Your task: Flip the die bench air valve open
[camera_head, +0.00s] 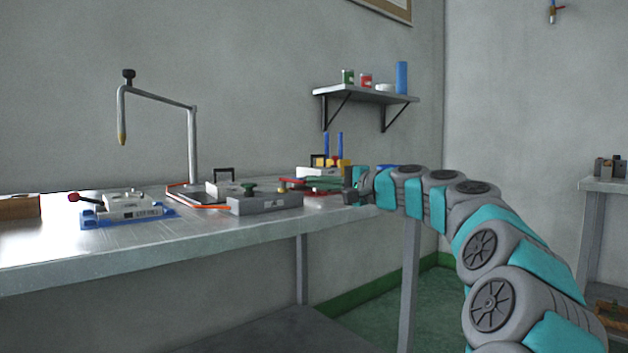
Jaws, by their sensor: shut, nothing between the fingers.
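My gripper (349,187) is shut and empty, at the right end of the die bench (120,240), just right of the small tools there. Behind it at the bench's back right are two upright blue rods (333,146) and a yellow part (344,163). I cannot tell from this view whether they belong to the air valve. A lever with a dark red knob (75,198) sticks out left from a metal die on a blue base (128,209).
A grey block with a green knob (264,202) lies at the bench's front edge. A bent metal arm on a post (192,145) stands behind it. A wall shelf (365,94) holds cans and a blue cylinder. Another table (605,186) stands at far right.

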